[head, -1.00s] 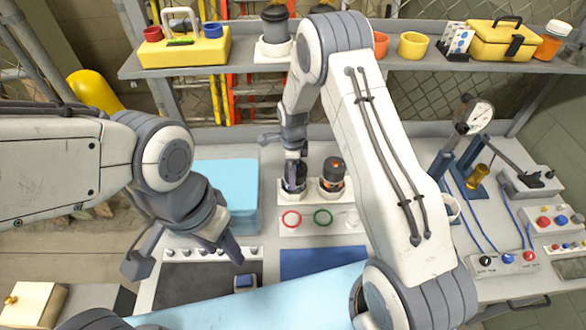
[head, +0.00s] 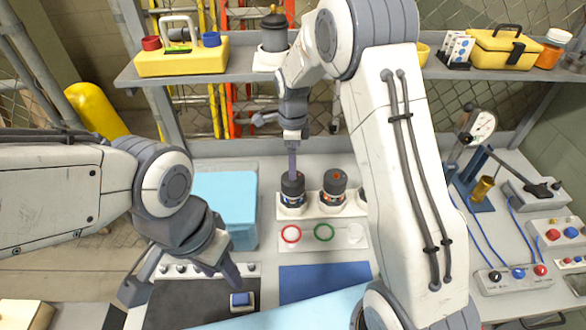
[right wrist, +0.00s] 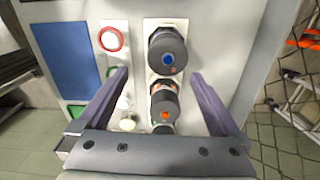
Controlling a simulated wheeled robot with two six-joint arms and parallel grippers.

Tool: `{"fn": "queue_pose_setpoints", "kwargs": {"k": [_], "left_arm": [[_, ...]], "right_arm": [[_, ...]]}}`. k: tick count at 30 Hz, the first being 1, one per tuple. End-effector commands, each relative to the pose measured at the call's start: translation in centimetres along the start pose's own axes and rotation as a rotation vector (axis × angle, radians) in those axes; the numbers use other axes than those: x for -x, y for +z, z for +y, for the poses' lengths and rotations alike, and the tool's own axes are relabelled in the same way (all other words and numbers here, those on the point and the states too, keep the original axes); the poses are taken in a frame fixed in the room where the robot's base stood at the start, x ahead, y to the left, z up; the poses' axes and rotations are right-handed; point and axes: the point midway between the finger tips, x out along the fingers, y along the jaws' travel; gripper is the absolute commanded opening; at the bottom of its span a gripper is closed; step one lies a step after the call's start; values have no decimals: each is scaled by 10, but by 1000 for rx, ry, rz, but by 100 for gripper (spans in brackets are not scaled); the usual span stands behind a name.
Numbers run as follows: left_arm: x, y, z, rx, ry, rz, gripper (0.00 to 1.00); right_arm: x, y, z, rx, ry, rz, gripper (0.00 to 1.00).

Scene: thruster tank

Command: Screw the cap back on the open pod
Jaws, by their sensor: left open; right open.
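A dark pod (head: 292,190) with a black cap on top stands upright in the left seat of a white rack (head: 290,211). In the right wrist view this pod (right wrist: 167,48) shows a blue dot on its cap. A second capped pod (head: 334,188) stands to its right; its cap has an orange dot, seen in the right wrist view too (right wrist: 164,108). No open pod top shows. My right gripper (head: 292,172) is open and empty, its fingers above the left pod. My left gripper (head: 188,285) is open above the dark mat (head: 185,305), away from the pods.
Red (head: 291,233) and green (head: 324,232) rings lie in front of the rack. A light blue bin (head: 226,205) stands left of it. A blue button-like block (head: 241,300) sits beside my left gripper. A shelf (head: 190,70) spans the back. My right arm hides the rack's right part.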

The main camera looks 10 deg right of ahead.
Motion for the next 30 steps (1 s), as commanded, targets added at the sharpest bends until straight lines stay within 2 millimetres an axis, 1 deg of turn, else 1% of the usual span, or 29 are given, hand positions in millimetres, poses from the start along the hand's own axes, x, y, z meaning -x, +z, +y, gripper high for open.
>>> {"fn": "queue_pose_setpoints", "kwargs": {"k": [2,5,8,9,11,15,18,21,25,30], "left_arm": [[0,0,0,0,0,0,50],[0,0,0,0,0,0,50],[0,0,0,0,0,0,50],[1,0,0,0,0,0,50],[1,0,0,0,0,0,50],[1,0,0,0,0,0,50],[1,0,0,0,0,0,50],[1,0,0,0,0,0,50],[2,0,0,0,0,0,50],[5,0,0,-1,0,0,50]], "right_arm": [[2,0,-1,71,-1,0,100],[2,0,-3,259,-2,0,100],[2,1,-6,525,-3,0,100],[1,1,-7,641,-3,0,100],[1,1,-9,812,-4,0,100],[1,2,-13,1208,-6,1,100],[1,2,-15,1457,-7,3,100],[0,2,-17,1652,-8,4,100],[0,2,-19,1802,-8,5,100],[-5,2,-19,1856,-7,4,100]]}}
